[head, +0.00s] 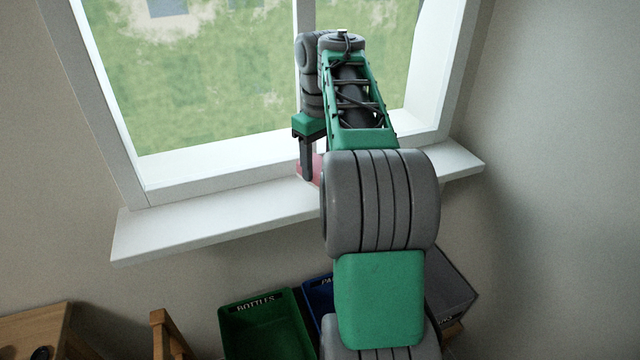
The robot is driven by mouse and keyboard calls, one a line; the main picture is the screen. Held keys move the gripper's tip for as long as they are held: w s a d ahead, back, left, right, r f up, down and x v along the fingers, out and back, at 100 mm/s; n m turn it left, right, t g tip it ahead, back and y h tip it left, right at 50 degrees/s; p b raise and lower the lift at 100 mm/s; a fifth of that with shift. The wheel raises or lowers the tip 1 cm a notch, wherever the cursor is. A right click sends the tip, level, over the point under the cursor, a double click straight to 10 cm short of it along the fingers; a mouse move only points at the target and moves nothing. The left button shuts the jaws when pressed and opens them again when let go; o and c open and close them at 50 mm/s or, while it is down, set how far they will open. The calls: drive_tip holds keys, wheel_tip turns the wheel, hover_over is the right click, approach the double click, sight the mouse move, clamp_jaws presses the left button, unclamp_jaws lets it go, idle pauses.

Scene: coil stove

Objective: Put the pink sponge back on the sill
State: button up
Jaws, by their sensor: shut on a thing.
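The pink sponge (315,163) shows in the head view at the window sill, partly hidden behind my gripper and arm. My gripper (307,178) points down over the sill and is shut on the sponge. The white sill (220,212) runs below the window, and its middle right part is hidden by my arm. The sponge appears at or just above the sill surface; I cannot tell whether it touches it.
A green bottles bin (262,325), a blue bin (318,295) and a grey bin (450,290) stand below the sill. Wooden furniture (35,328) is at the lower left. The sill's left part is bare. The window frame (215,165) rises behind.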

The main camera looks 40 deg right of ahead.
drive_tip(key=shift+w+d+f, duration=0.2)
drive_tip(key=shift+f, duration=0.15)
drive_tip(key=shift+w+d+f, duration=0.15)
drive_tip(key=shift+f, duration=0.2)
drive_tip(key=f+b, duration=0.3)
drive_tip(key=shift+w+d+f, duration=0.15)
drive_tip(key=shift+w+f, duration=0.05)
drive_tip(key=shift+f, duration=0.05)
drive_tip(key=shift+c, duration=0.5)
drive_tip(key=shift+s+r, duration=0.1)
drive_tip(key=shift+r, duration=0.05)
drive_tip(key=o, duration=1.3)
drive_tip(key=shift+r, duration=0.1)
